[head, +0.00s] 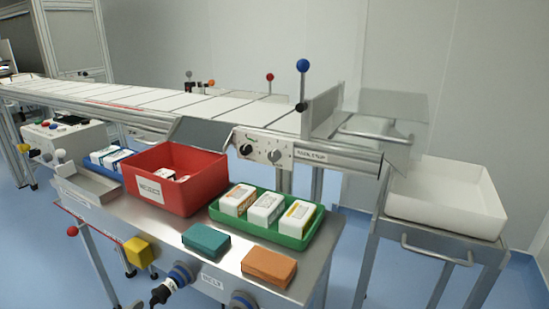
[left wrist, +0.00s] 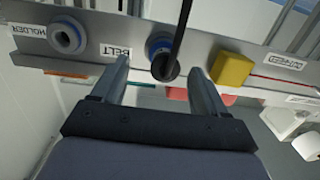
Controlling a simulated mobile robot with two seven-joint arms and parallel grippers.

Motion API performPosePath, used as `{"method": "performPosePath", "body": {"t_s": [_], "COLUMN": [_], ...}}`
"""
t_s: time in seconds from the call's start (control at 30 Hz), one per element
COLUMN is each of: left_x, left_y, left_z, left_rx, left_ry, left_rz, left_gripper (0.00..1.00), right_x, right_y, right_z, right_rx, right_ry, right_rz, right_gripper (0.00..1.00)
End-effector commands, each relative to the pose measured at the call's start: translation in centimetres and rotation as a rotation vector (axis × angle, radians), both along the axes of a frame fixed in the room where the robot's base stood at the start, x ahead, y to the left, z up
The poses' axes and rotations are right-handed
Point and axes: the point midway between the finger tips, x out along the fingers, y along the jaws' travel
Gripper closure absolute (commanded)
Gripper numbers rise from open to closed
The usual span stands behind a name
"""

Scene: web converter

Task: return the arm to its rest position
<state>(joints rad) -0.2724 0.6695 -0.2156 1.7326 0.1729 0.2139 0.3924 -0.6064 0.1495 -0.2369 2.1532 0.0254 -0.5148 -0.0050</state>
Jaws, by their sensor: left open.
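My left gripper (left wrist: 158,78) shows in the left wrist view with its two fingers wide apart and nothing held between them. A black plug (left wrist: 165,67) sits in a blue-ringed socket beside the BELT label, seen between the fingertips; I cannot tell how far beyond them it is. Its black cable (left wrist: 182,22) runs up out of the picture. The same plug (head: 160,293) shows in the head view on the front of the steel bench. Neither arm shows in the head view, and my right gripper is in no view.
The bench front also carries a yellow block (head: 138,252) and an empty HOLDER socket (left wrist: 66,37). On the bench stand a red bin (head: 190,200), a green tray (head: 290,242) with white cartons, and teal (head: 206,240) and orange (head: 269,267) boxes. A white tray (head: 446,205) is at right.

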Motion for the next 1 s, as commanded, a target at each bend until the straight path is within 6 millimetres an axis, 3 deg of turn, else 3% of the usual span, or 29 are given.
{"method": "performPosePath", "body": {"t_s": [0.2,0.47,0.8,1.0], "left_x": [-2.1,-6.6,-14.4,-18.0], "left_y": [-3.2,-5.6,-6.7,-6.8], "left_z": [-2.5,-4.3,-4.3,-3.7], "left_rx": [0.071,0.178,0.290,0.320], "left_ry": [0.213,0.503,0.875,1.022], "left_rz": [0.077,0.151,0.195,0.197], "left_gripper": [0.27,0.27,0.27,0.27], "right_x": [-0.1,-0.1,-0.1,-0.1], "right_y": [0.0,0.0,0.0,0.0], "right_z": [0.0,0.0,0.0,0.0], "right_rx": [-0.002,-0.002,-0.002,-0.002], "right_ry": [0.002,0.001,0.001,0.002], "right_rz": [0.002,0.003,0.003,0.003], "right_gripper": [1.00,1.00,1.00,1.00]}}
